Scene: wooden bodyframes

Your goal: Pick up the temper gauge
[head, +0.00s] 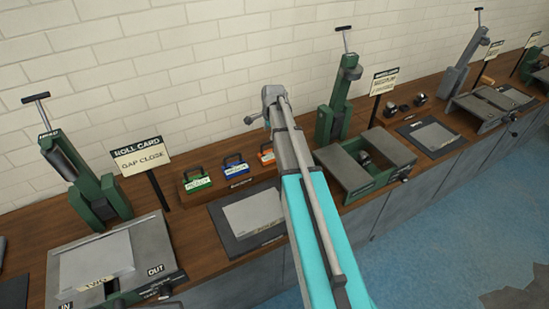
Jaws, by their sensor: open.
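Three small handled boxes stand in a row on a wooden rack on the bench: a green one (196,180), a blue one (235,165) and an orange one (266,155). Their labels are too small to read surely, so I cannot tell which, if any, is the temper gauge. My gripper (258,110) is at the far end of my grey and turquoise arm, above and behind the orange box in the picture. It is small in view and appears open and empty, apart from the boxes. My arm covers the bench just right of the orange box.
A sign reading "ROLL CARD GAP CLOSE" (140,155) stands left of the rack. Green presses stand left (80,165) and right (338,100). A dark mat with a grey plate (251,214) lies before the boxes. A brick wall (190,60) backs the bench.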

